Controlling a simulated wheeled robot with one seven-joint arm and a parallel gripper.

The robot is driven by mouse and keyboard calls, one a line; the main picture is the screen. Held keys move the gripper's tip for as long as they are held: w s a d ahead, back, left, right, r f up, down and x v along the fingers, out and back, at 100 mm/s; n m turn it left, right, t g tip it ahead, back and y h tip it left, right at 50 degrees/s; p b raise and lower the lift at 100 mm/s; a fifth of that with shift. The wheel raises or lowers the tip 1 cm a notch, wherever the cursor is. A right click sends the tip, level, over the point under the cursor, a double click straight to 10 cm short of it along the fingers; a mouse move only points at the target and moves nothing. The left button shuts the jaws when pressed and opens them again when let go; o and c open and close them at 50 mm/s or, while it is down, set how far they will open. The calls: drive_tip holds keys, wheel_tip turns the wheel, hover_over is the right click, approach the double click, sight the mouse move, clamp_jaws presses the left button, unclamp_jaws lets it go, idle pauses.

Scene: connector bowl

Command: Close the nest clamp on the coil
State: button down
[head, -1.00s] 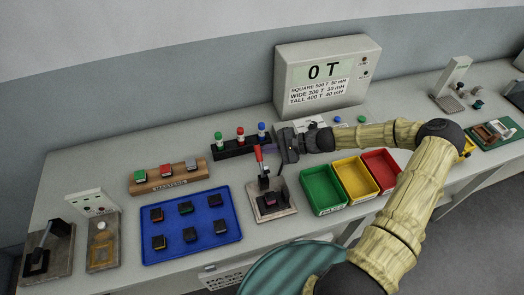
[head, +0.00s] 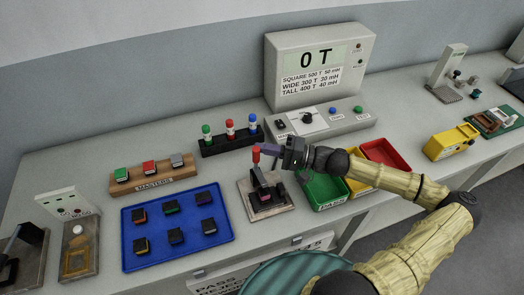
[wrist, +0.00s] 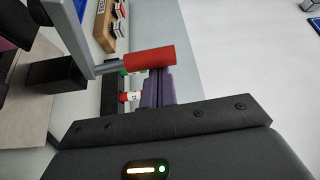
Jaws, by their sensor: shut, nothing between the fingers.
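The nest clamp stands on a grey-beige base (head: 285,213) in the middle of the bench, its lever raised with a red handle (head: 256,155) at the top. The dark coil (head: 265,197) sits low in the nest, partly hidden by the clamp parts. My gripper (head: 266,149) is shut and empty, with its purple fingers right beside the red handle. In the wrist view the red handle (wrist: 138,60) crosses close to the shut fingers (wrist: 158,88); I cannot tell whether they touch.
A blue tray (head: 160,222) with several coils lies left of the clamp. Green (head: 322,192), yellow and red bins stand to the right, partly behind my arm. A rack of coloured cylinders (head: 231,142) and the meter box (head: 318,65) stand behind.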

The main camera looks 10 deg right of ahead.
drive_tip(key=s+n+b, duration=0.1)
drive_tip(key=n+y+b, duration=0.1)
drive_tip(key=s+n+y+b, duration=0.1)
drive_tip(key=shift+s+d+f+n+g+b, duration=0.25)
drive_tip(key=shift+s+f+n+g+b, duration=0.05)
drive_tip(key=shift+n+b, duration=0.1)
drive_tip(key=shift+s+a, duration=0.1)
drive_tip(key=shift+s, duration=0.05)
idle(0.3)
drive_tip(key=w+r+p, duration=0.1)
drive_tip(key=w, duration=0.4)
drive_tip(key=r+b+v, duration=0.1)
drive_tip(key=b+v, duration=0.1)
drive_tip(key=v, duration=0.8)
drive_tip(key=shift+s+d, duration=0.3)
drive_tip(key=shift+s, duration=0.15)
